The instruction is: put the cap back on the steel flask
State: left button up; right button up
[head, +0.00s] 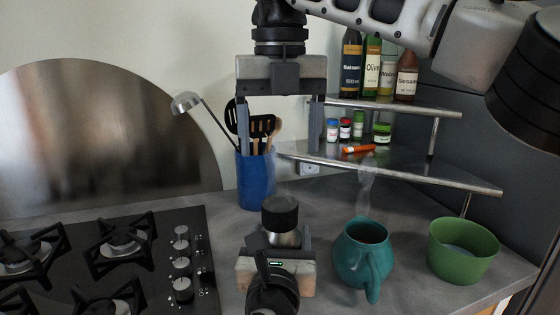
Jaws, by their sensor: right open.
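The steel flask (283,239) stands upright on the counter in the lower middle, its lower part hidden by my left gripper. The black cap (280,212) sits on top of the flask and looks level; whether it is fully seated I cannot tell. My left gripper (280,238) comes from the bottom edge, with its fingers on both sides of the flask, shut on it. My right gripper (279,150) hangs above the cap, fingers pointing down, wide open and empty.
A teal jug (351,258) and a green bowl (452,263) stand right of the flask. A blue utensil holder (257,182) is behind it. A gas hob (110,262) lies left. A corner shelf (400,169) with bottles and jars is at the back right.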

pick_arm(q)
jog(key=shift+f, duration=0.1)
jog(key=o, duration=2)
jog(key=shift+c, duration=0.2)
jog(key=s+a+b, duration=0.1)
jog(key=s, duration=1.5)
jog(key=shift+a, duration=0.15)
